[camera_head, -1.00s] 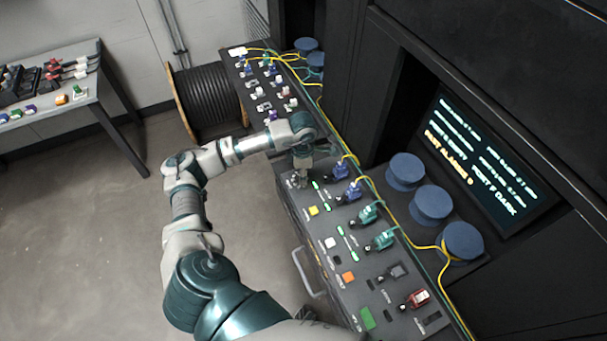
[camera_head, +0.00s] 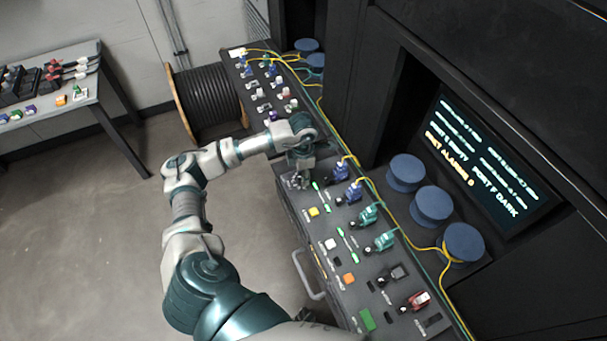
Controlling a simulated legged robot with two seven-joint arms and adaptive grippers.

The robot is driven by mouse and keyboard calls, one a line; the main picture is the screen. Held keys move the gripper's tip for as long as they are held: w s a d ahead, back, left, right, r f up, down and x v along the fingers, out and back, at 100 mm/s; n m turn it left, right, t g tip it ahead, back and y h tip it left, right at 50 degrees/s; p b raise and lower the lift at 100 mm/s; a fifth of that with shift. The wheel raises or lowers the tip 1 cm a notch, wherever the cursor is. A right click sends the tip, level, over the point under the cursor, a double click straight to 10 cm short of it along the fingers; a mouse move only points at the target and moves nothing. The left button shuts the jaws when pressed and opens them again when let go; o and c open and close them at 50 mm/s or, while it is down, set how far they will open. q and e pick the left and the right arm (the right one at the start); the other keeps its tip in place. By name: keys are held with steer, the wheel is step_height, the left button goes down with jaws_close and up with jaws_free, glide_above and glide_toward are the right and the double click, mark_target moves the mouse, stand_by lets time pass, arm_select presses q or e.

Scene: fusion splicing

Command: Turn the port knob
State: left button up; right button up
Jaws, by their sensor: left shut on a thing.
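My left gripper (camera_head: 298,181) points down at the far left part of the port panel (camera_head: 330,271), beside the first blue connector. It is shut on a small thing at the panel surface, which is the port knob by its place. The fingers and wrist hide most of the knob, so I cannot tell its angle. My right gripper is out of view.
Blue connectors (camera_head: 341,171) and green connectors (camera_head: 368,216) with yellow cables stand close right of the gripper. Blue spools (camera_head: 431,205) and a lit screen (camera_head: 480,160) are behind. A cable reel (camera_head: 207,100) stands on the floor.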

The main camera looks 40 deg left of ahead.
arm_select(q)
steer(key=o, duration=1.1)
steer(key=shift+a, duration=0.1)
steer(key=shift+o, duration=0.3)
steer(key=shift+a, duration=0.1)
step_height(320, 180, up, 12)
steer(key=shift+f, duration=0.15)
